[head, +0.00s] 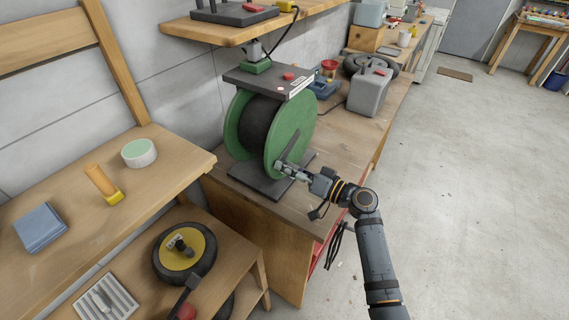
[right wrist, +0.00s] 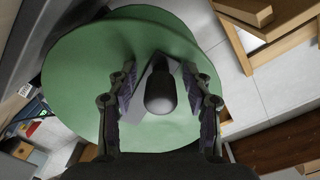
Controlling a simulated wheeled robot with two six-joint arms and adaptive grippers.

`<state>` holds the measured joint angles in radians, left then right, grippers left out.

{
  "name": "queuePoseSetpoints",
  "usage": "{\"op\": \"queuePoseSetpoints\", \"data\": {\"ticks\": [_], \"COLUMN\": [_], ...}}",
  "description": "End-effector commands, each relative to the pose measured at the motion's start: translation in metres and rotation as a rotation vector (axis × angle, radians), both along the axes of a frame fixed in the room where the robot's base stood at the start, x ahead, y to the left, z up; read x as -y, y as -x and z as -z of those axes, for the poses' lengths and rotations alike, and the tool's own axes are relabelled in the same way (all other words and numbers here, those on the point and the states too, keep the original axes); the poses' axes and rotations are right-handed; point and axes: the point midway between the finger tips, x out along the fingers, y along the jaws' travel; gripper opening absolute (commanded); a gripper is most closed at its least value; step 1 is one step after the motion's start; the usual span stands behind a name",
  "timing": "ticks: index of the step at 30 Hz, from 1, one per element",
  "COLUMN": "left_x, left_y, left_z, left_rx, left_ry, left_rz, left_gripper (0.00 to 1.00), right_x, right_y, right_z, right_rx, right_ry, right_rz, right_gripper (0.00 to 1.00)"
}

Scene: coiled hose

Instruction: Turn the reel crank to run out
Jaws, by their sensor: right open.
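The hose reel has green side discs (head: 293,128) and a dark coiled hose (head: 259,122) between them. It stands on a dark base plate (head: 252,178) on the workbench. In the right wrist view the green disc (right wrist: 85,75) fills much of the picture, with the crank's dark handle (right wrist: 160,90) pointing at the camera. My right gripper (head: 282,167) is at the front disc by the crank arm (head: 292,146). In the right wrist view my right gripper (right wrist: 160,88) is open, one finger on each side of the handle, with gaps visible. My left gripper is not in view.
A grey jerrycan (head: 368,92) stands behind the reel on the workbench (head: 340,140). A wooden shelf (head: 250,28) hangs above.

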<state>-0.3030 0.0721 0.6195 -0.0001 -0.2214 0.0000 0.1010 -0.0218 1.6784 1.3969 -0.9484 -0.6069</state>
Motion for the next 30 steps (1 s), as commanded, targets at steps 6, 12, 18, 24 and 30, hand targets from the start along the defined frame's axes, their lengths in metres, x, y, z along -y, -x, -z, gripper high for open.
{"op": "queuePoseSetpoints", "data": {"ticks": [6, 12, 18, 24, 30], "left_x": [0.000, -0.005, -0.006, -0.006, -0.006], "left_y": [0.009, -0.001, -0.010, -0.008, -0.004], "left_z": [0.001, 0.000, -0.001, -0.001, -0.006], "left_rx": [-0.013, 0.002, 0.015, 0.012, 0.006], "left_ry": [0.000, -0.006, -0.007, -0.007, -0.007], "left_rz": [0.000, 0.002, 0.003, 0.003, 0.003], "left_gripper": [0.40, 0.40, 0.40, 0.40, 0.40], "right_x": [0.000, 0.000, 0.000, 0.000, -0.001], "right_y": [0.000, 0.000, 0.000, 0.000, 0.001], "right_z": [0.000, 0.000, 0.000, 0.000, -0.006], "right_rx": [0.000, -0.001, -0.001, -0.003, -0.041], "right_ry": [0.000, -0.001, 0.000, -0.001, -0.030], "right_rz": [0.000, 0.000, 0.001, 0.001, 0.001], "right_gripper": [0.37, 0.10, 0.00, 0.00, 0.00]}}
